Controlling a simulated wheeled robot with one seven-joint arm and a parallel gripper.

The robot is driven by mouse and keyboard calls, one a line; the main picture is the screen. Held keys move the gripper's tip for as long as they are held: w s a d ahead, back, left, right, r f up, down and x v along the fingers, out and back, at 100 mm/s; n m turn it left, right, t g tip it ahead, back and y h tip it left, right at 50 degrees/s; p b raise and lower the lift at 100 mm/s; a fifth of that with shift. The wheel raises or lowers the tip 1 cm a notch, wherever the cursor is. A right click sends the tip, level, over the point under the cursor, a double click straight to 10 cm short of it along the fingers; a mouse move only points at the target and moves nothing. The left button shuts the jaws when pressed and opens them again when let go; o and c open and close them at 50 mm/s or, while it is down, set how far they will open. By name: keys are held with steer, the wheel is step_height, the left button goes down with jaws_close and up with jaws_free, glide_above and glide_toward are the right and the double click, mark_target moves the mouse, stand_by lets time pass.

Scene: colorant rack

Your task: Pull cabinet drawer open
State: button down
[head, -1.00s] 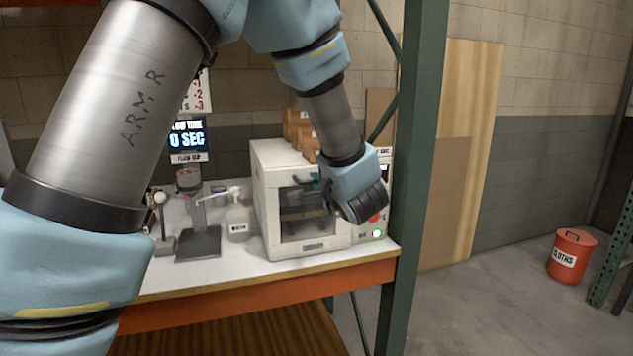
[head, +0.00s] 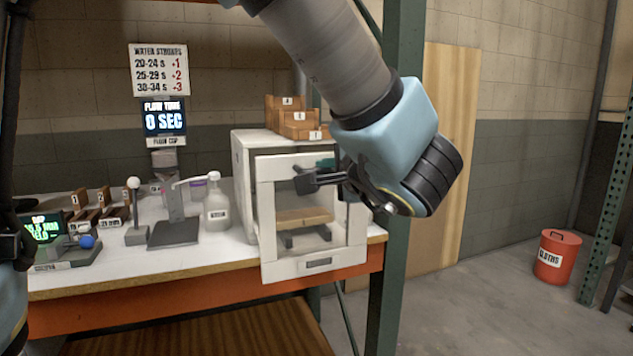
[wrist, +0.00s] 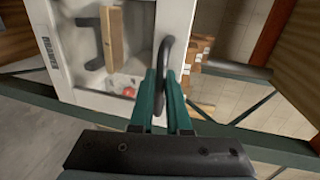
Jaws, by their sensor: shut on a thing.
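The white cabinet (head: 243,190) stands at the right end of the bench. Its windowed drawer front (head: 268,220) stands out ahead of the cabinet body and overhangs the bench's front edge. Through the window a wooden block on a dark support (head: 303,217) shows. My gripper (head: 322,172) is at the upper part of the drawer front. In the wrist view the green fingers of my gripper (wrist: 164,84) are shut on the dark curved handle (wrist: 167,46) of the drawer front. My wrist hides the right side of the cabinet in the head view.
A green post (head: 398,250) rises just right of the cabinet. A white bottle (head: 217,208) and a grey stand (head: 175,230) are left of it. Wooden boxes (head: 300,121) sit on top of the cabinet. Open floor lies to the right, with a red bin (head: 557,258).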

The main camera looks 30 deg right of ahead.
steer(key=shift+s+a, duration=0.15)
steer(key=shift+s, duration=0.6)
steer(key=c, duration=0.9)
jaws_free()
steer(key=b+v, duration=0.3)
steer(key=v, duration=0.7)
steer(key=shift+s+r, duration=0.1)
steer(key=shift+s, duration=0.3)
